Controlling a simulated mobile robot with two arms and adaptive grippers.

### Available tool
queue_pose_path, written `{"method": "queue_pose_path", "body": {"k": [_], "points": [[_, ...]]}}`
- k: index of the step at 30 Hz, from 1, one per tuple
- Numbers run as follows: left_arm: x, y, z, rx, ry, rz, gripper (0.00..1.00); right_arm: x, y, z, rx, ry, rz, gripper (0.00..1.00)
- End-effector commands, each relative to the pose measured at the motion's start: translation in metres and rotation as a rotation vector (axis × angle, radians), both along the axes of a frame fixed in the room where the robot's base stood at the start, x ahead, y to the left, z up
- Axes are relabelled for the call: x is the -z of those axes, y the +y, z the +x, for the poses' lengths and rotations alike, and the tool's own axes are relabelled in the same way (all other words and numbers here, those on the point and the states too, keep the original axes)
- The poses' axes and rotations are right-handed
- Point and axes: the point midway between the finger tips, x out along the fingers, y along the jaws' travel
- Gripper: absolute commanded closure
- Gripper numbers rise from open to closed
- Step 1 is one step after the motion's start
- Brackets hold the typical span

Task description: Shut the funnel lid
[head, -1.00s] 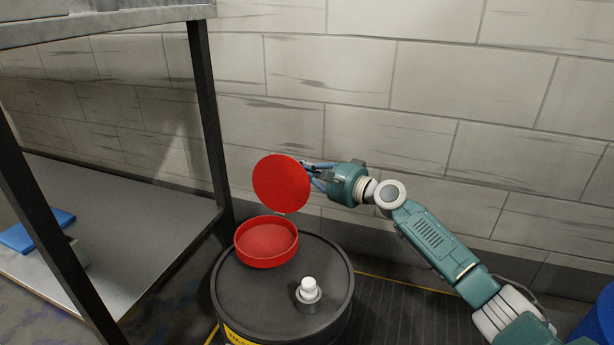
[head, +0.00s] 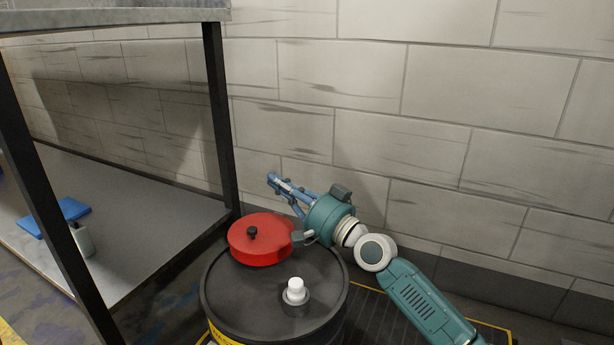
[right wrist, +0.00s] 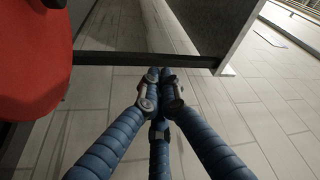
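The red funnel (head: 262,246) sits on top of the dark drum (head: 250,300). Its red lid (head: 270,228) lies flat over the funnel's opening, with a black knob (head: 252,231) on top. My right gripper (head: 272,180) is just behind and above the lid, its blue fingers pointing up and to the left. In the right wrist view the fingertips (right wrist: 160,74) are together with nothing between them. The red of the funnel and lid (right wrist: 32,55) shows at the upper left there. My left gripper is not in view.
A white cap (head: 295,286) stands on the drum in front of the funnel. A metal shelf (head: 150,215) with a blue item (head: 58,217) and a small bottle (head: 82,240) is at left. A brick wall (head: 400,110) stands close behind.

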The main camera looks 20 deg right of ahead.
Motion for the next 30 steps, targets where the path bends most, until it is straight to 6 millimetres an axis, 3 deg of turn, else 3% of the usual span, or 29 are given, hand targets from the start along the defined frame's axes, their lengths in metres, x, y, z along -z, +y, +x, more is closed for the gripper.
{"method": "queue_pose_path", "body": {"k": [11, 18, 30], "points": [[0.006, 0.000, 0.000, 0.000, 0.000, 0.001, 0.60, 0.022, 0.028, -0.024, -0.002, 0.004, 0.006, 1.00], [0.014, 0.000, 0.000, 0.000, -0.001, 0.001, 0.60, 0.035, 0.037, -0.033, -0.002, -0.092, -0.112, 1.00], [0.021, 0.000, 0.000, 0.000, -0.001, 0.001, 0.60, 0.045, 0.045, -0.040, -0.001, -0.087, -0.098, 1.00]]}}
